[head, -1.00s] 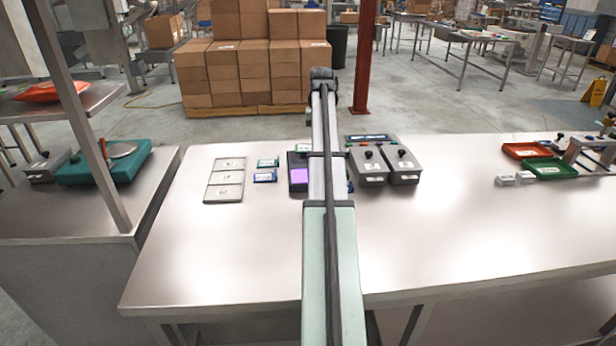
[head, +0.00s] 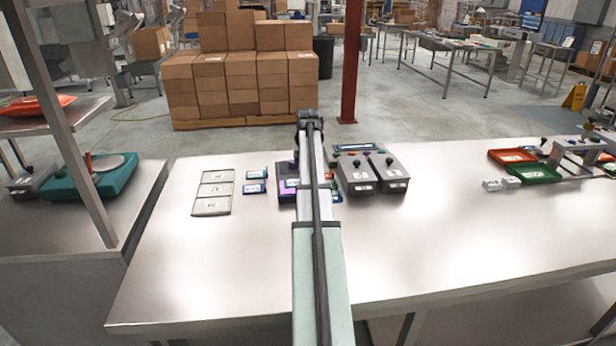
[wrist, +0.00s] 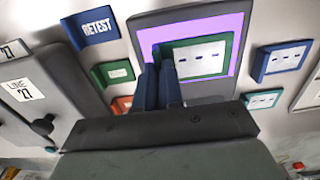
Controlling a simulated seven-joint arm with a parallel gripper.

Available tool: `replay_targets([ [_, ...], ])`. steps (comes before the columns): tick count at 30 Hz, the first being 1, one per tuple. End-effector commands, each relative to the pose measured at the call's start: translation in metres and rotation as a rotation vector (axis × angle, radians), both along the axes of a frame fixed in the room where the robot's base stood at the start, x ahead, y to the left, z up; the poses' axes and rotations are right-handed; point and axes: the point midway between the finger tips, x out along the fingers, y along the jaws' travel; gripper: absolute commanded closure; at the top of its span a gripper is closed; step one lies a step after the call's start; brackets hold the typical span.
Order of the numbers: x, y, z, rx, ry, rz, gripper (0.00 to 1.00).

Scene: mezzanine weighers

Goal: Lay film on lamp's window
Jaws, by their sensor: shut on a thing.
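The lamp (wrist: 185,19) is a dark flat box with a lit purple window (wrist: 226,25). In the head view the lamp (head: 285,196) is partly hidden behind my arm. The film (wrist: 200,57) is a green-edged piece with a white marked face. It is over the purple window, covering its middle, with purple showing around it. My gripper (wrist: 161,75) is shut on the film's left end, with its dark blue fingers over the window's lower left part. I cannot tell whether the film touches the window. My gripper's fingertips are hidden in the head view.
A grey box labelled LINE 27 (wrist: 50,90) stands left in the wrist view. A blue RETEST plate (wrist: 95,27) and small green plate (wrist: 119,72) are near it. Blue (wrist: 280,62) and teal (wrist: 264,99) framed pieces lie right. The front table (head: 220,270) is clear.

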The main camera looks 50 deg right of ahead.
Motion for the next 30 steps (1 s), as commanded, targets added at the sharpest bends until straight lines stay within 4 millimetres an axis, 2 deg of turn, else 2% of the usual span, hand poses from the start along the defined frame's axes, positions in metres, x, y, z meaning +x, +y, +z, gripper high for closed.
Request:
replay_targets([
  [3,-0.0003,0.0003,-0.0088,0.001,0.001,0.000,1.00],
  [14,-0.0001,0.0001,-0.0112,0.001,0.001,0.000,1.00],
  [15,-0.0001,0.0001,-0.0109,0.000,0.000,0.000,0.90],
  [22,-0.0001,0.0001,-0.0107,0.000,0.000,0.000,0.68],
  [30,-0.0001,0.0001,-0.0098,0.000,0.000,0.000,0.67],
])
